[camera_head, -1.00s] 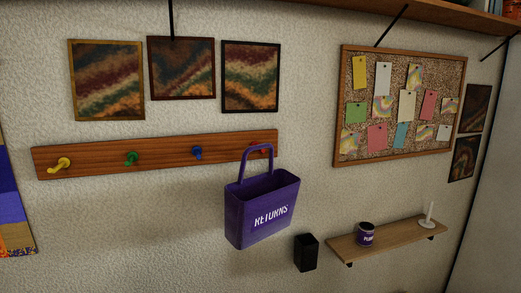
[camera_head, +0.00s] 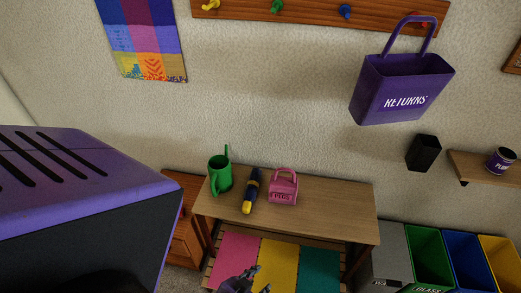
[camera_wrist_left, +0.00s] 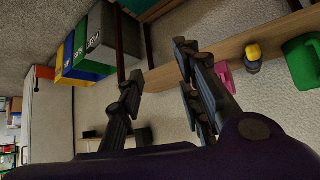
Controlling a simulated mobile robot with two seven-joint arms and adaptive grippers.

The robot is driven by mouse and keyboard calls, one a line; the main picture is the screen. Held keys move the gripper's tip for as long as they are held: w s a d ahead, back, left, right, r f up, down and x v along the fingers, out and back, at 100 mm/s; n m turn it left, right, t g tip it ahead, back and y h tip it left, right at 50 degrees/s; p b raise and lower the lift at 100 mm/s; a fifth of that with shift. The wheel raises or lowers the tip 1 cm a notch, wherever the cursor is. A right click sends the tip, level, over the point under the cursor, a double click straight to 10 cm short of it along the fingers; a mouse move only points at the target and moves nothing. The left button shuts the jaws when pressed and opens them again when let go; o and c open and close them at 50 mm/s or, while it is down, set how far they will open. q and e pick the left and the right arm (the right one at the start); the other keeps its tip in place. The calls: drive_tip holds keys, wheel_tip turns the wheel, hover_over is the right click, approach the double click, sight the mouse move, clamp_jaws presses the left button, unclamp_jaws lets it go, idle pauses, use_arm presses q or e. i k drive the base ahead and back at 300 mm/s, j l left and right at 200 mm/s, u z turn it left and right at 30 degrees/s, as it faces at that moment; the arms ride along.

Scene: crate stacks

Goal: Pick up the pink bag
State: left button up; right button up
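In the left wrist view the pink bag (camera_wrist_left: 222,72) is partly hidden behind one finger. My left gripper (camera_head: 262,278) shows at the bottom of the head view, lower in the picture than the bag and apart from it. Its fingers (camera_wrist_left: 161,63) are spread with nothing between them. My right gripper is not in view.
A green watering can (camera_head: 219,176) stands at the bench's left end. A purple bag (camera_head: 400,88) hangs on the wall rack. Grey, green, blue and yellow bins (camera_head: 430,257) stand to the right of the bench. The bench top right of the pink bag is clear.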

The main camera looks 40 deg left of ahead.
sight(282, 190)
drive_tip(key=u, duration=0.95)
